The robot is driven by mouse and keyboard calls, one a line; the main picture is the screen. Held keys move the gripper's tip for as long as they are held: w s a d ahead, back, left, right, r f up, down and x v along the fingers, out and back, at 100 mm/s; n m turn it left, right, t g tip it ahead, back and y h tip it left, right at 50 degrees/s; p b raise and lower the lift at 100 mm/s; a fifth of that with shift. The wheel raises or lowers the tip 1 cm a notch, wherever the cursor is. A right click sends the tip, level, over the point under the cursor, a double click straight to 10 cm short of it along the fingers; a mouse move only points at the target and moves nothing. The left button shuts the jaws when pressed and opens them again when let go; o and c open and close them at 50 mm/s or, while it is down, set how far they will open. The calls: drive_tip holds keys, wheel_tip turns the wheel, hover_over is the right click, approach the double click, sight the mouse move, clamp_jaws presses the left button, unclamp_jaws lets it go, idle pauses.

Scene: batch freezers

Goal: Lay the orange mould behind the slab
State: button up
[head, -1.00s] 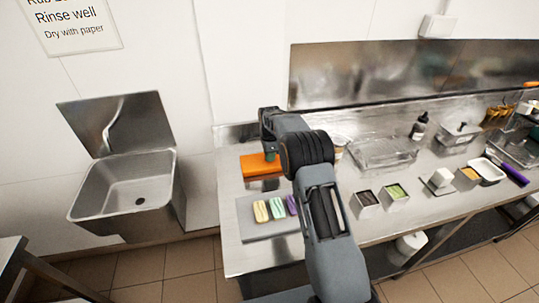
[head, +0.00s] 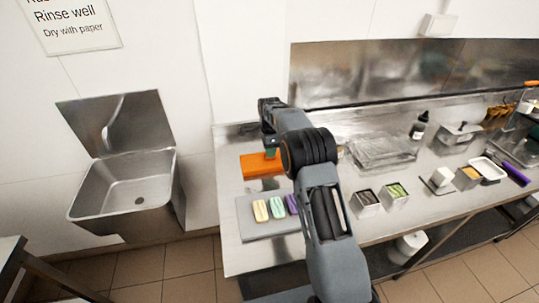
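The orange mould (head: 259,168) lies on the steel worktop behind the grey slab (head: 252,231), with a bare strip of worktop between them. On the slab lie a yellow bar (head: 261,211), a green bar (head: 277,207) and a purple bar (head: 292,204). My gripper (head: 270,152) points down at the back right part of the mould. Its fingertips are small and partly hidden by my arm, so I cannot tell whether they are open, shut or touching the mould.
A steel sink (head: 130,186) hangs on the wall at left. Right of my arm stand two small tubs (head: 366,200), a clear tray (head: 380,150) and a dark bottle (head: 419,127). The worktop's front left corner is bare.

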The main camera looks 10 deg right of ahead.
wheel_tip(320, 180, up, 9)
drive_tip(key=s+r+n+t, duration=0.1)
drive_tip(key=s+r+n, duration=0.4)
drive_tip(key=s+r, duration=0.35)
drive_tip(key=s+f+n+t, duration=0.1)
drive_tip(key=s+n, duration=0.5)
drive_tip(key=s, duration=0.7)
drive_tip(key=s+f+n+t, duration=0.2)
drive_tip(key=s+n, duration=0.5)
drive_tip(key=s, duration=0.6)
drive_tip(key=shift+s+f+t+b, duration=0.2)
drive_tip(key=shift+f+t+b, duration=0.1)
drive_tip(key=shift+f, duration=0.15)
